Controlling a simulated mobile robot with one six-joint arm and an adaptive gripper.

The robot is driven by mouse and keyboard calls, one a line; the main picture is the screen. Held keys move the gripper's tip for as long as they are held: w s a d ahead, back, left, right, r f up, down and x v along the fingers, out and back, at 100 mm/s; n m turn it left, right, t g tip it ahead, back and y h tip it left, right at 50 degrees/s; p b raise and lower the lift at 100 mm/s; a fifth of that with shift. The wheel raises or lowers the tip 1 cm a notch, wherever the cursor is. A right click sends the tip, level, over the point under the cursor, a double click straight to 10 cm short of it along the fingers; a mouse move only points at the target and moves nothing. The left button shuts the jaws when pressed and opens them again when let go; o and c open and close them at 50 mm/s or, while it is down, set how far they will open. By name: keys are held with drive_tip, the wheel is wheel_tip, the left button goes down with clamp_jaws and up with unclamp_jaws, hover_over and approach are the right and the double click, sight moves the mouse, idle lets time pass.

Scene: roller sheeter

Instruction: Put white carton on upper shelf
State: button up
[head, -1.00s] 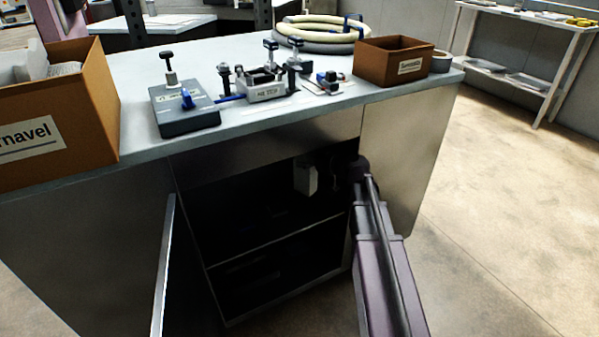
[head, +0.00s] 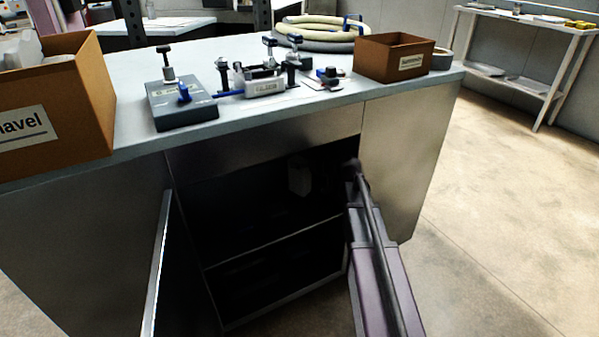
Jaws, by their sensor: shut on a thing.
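The white carton (head: 299,178) is a small pale block inside the open cabinet, in the dark upper compartment. My gripper (head: 318,177) is just right of it at the end of my arm, shut on the carton; its fingers are mostly lost in shadow. The upper shelf (head: 275,243) shows as a thin light front edge across the middle of the cabinet. The carton appears above this edge; I cannot tell its exact height over the shelf.
The cabinet door (head: 160,262) stands open at the left. The worktop (head: 235,125) above holds a large brown box (head: 85,105), a grey fixture (head: 180,105), clamps and a small brown box (head: 395,59). The lower compartment is too dark to read.

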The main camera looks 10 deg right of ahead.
drive_tip(key=shift+f+b, duration=1.75)
drive_tip(key=shift+f, duration=0.05)
drive_tip(key=shift+w+a+f, duration=0.1)
drive_tip(key=shift+w+f, duration=0.1)
drive_tip(key=shift+b, duration=0.3)
drive_tip(key=o, duration=1.3)
drive_tip(key=shift+f, duration=0.1)
drive_tip(key=shift+o, duration=0.2)
drive_tip(key=shift+r, duration=0.25)
drive_tip(key=p+v, duration=0.3)
drive_tip(key=v, duration=0.9)
drive_tip(key=shift+p, duration=0.4)
drive_tip(key=shift+f, duration=0.1)
